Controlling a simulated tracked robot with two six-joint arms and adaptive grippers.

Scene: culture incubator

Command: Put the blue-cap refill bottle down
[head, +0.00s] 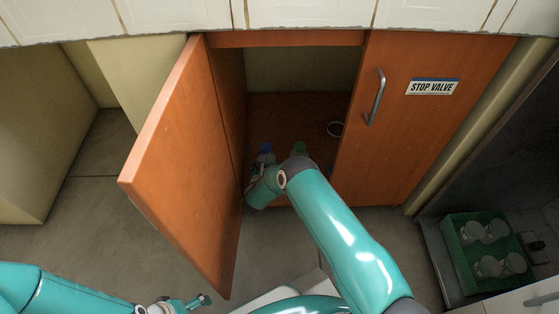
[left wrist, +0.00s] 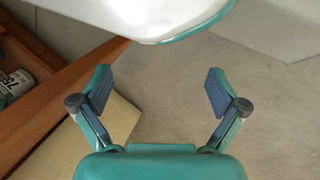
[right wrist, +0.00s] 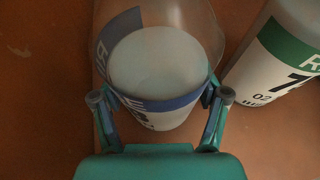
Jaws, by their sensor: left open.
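The blue-cap refill bottle (head: 265,148) is inside the open cabinet, near its front edge. In the right wrist view its pale body with a blue label band (right wrist: 160,65) is between the fingers of my right gripper (right wrist: 165,98). Both fingers touch its sides. In the head view my right gripper (head: 255,172) is partly hidden by its own arm. I cannot tell whether the bottle's base touches the cabinet floor. My left gripper (left wrist: 157,85) is open and empty; in the head view it is low at the left (head: 190,303), outside the cabinet.
A green-cap bottle (head: 299,148) stands just right of the blue-cap one; its green label shows in the right wrist view (right wrist: 285,45). The left door (head: 180,160) is open; the right door (head: 420,120) is shut. A green crate (head: 455,255) with glassware is at right.

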